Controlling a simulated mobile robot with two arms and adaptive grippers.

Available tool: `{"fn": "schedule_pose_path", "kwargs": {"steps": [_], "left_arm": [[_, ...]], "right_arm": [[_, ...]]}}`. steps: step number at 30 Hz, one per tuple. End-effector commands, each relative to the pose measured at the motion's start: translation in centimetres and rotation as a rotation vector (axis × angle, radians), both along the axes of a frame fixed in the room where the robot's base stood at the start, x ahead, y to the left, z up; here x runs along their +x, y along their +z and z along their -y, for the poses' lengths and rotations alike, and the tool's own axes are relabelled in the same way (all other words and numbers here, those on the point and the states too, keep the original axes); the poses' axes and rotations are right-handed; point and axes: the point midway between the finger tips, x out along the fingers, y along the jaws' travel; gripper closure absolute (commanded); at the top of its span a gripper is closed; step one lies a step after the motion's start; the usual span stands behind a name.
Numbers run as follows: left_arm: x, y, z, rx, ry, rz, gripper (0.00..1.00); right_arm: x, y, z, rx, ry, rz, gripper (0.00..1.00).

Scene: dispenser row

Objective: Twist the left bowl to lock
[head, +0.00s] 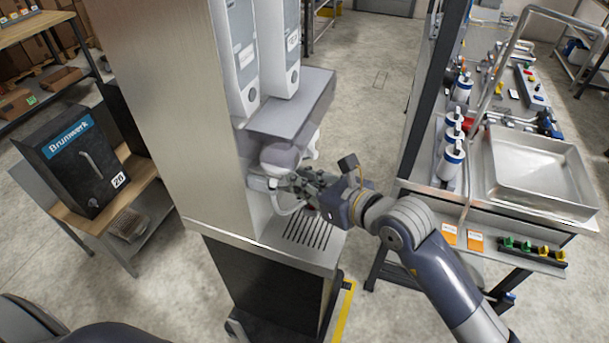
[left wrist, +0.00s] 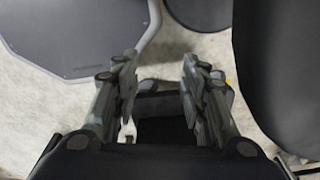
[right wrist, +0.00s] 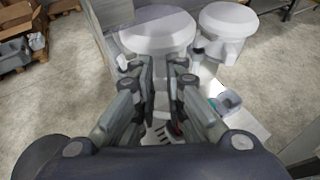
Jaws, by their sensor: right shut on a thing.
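The left bowl (head: 281,156) is a pale, rounded, translucent piece under the grey dispenser shelf; it also shows at the top of the right wrist view (right wrist: 158,32). My right gripper (head: 288,184) reaches in from the right and is shut at the lower front of this bowl. In the right wrist view the fingertips (right wrist: 165,70) meet the bowl's underside, and they hide the part gripped. The right bowl (right wrist: 228,22) hangs beside it, a little farther back. My left gripper (left wrist: 158,78) is open and empty, seen only in the left wrist view, above the floor.
Two tall white dispensers (head: 236,50) stand above the shelf (head: 290,112). A slotted drip tray (head: 308,232) lies below my right gripper. A steel workbench with a deep metal tray (head: 535,170) stands to the right. A black box (head: 75,160) sits on a side table at left.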

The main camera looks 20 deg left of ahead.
Motion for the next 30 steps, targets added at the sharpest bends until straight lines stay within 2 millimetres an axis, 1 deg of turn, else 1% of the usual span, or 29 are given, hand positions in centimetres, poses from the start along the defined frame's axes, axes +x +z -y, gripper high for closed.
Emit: {"fn": "schedule_pose_path", "kwargs": {"steps": [3, 12, 28, 29, 30], "left_arm": [[0.0, 0.7, 0.0, 0.0, 0.0, 0.0, 0.6], [0.0, 1.7, 0.0, 0.0, 0.0, 0.0, 0.6], [0.0, 1.9, 0.0, 0.0, 0.0, 0.001, 0.6], [0.0, 1.9, 0.0, 0.0, 0.0, 0.001, 0.6], [0.0, 1.9, 0.0, 0.0, 0.0, 0.001, 0.6]], "right_arm": [[-0.2, 0.3, -0.2, 0.003, -0.025, -0.001, 1.0], [-0.7, 0.2, -0.4, 0.004, -0.103, -0.001, 1.0], [-0.8, 0.2, -0.5, 0.004, -0.137, 0.001, 1.0], [-0.8, 0.2, -0.5, 0.004, -0.137, 0.001, 0.82], [-0.8, 0.2, -0.5, 0.004, -0.137, 0.001, 0.73]]}}
